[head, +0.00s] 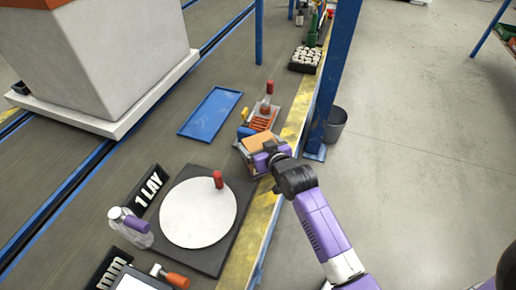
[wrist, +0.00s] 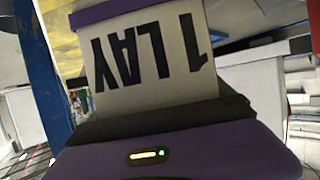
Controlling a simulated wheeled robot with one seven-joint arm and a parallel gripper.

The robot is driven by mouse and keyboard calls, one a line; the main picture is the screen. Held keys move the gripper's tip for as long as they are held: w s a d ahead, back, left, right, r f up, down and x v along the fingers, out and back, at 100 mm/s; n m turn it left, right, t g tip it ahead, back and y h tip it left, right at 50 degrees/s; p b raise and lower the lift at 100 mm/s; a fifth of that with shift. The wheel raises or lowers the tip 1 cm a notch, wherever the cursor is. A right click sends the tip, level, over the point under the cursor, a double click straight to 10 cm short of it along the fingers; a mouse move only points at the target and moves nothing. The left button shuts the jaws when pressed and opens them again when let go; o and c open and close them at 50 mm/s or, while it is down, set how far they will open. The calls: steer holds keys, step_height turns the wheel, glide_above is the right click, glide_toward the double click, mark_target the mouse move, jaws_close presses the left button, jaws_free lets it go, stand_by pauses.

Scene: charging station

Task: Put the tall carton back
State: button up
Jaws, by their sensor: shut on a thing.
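My gripper (head: 264,154) is in the middle of the head view, at the striped edge of the bench, shut on a box-like thing that I take as the tall carton (head: 262,141). Its tan-orange top shows just beyond the purple fingers; its lower part is mostly hidden. In the wrist view a pale face of it (wrist: 150,60), with large black letters reading "1 LAY" upside down, stands close in front of my gripper. Whether its base touches the bench cannot be told.
A white round plate (head: 198,212) with a red knob lies on a black base left of my gripper. A blue tray (head: 210,113) lies farther back. A red-handled tool (head: 266,108) stands just behind. A blue post (head: 334,80) and a grey bin (head: 335,124) stand at right.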

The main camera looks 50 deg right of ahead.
steer(key=shift+f, duration=0.9)
steer(key=shift+f, duration=0.15)
steer(key=o, duration=1.7)
